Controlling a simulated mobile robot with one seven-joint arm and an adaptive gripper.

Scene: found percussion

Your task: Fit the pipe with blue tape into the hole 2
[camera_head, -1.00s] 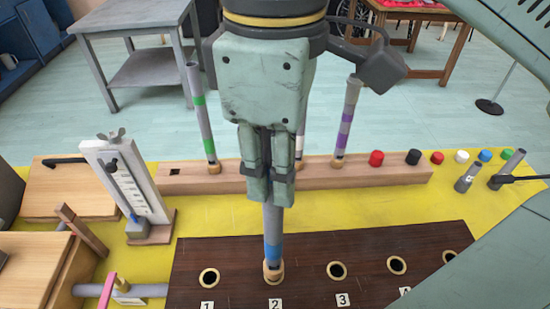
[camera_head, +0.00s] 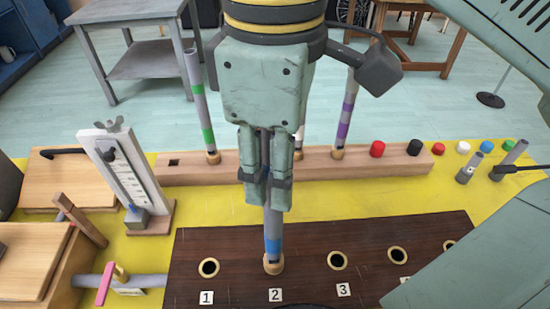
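The pipe with blue tape (camera_head: 273,222) is grey and stands nearly upright. Its blue band is just above the pale ring of hole 2 (camera_head: 272,265), and its lower end appears to be inside that ring; how deep is hidden. My gripper (camera_head: 267,195) points down with its two fingers around the pipe's upper part, shut on it. Part of the pipe shows in the gap between the fingers. The number 2 label (camera_head: 275,296) is in front of the hole on the dark wooden board (camera_head: 225,245).
Empty holes 1 (camera_head: 208,267) and 3 (camera_head: 337,260) flank the pipe. Behind, a wooden rack (camera_head: 225,172) holds green-taped (camera_head: 198,95) and purple-taped (camera_head: 345,120) pipes. Coloured caps, including a red one (camera_head: 377,149), are right. A gauge stand (camera_head: 125,175) is left.

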